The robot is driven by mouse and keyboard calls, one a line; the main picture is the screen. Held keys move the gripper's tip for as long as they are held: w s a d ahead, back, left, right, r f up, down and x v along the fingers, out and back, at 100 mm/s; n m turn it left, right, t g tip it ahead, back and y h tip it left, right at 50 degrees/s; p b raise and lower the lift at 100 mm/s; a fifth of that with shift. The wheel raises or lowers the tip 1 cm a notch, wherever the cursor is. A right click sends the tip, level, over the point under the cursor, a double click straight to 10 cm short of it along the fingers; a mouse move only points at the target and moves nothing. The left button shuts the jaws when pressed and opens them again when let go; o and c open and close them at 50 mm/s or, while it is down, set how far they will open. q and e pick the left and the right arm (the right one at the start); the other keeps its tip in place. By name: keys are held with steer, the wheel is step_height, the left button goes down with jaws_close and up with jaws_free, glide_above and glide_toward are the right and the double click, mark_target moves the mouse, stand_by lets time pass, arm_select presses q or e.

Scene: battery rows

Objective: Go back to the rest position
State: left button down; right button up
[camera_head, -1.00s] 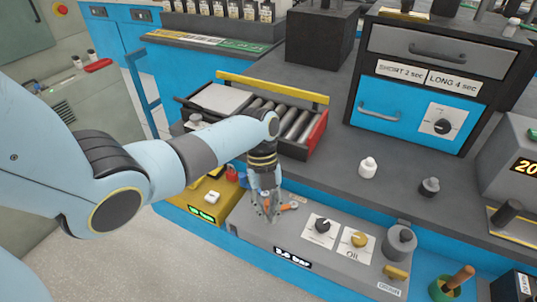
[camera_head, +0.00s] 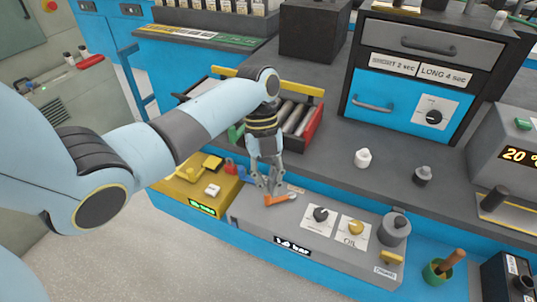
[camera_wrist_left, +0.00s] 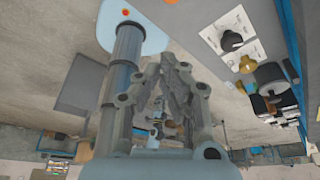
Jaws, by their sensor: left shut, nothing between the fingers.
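My left gripper (camera_head: 267,182) is shut and empty. In the head view it hangs pointing down, just above the grey panel box (camera_head: 250,212). An orange-handled lever (camera_head: 280,199) on that box lies right below and beside the fingertips; I cannot tell from this view whether they touch. The left wrist view shows the closed fingers (camera_wrist_left: 175,75) with nothing between them. My right gripper does not show.
The grey box carries a black knob (camera_head: 321,214), a yellow knob (camera_head: 356,228) and a pressure display (camera_head: 292,246). A yellow box (camera_head: 190,190) stands left of it. A roller tray (camera_head: 313,124) lies behind my arm. A white bottle (camera_head: 362,158) stands on the bench.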

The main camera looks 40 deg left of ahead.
arm_select(q)
steer(key=shift+r, duration=0.45)
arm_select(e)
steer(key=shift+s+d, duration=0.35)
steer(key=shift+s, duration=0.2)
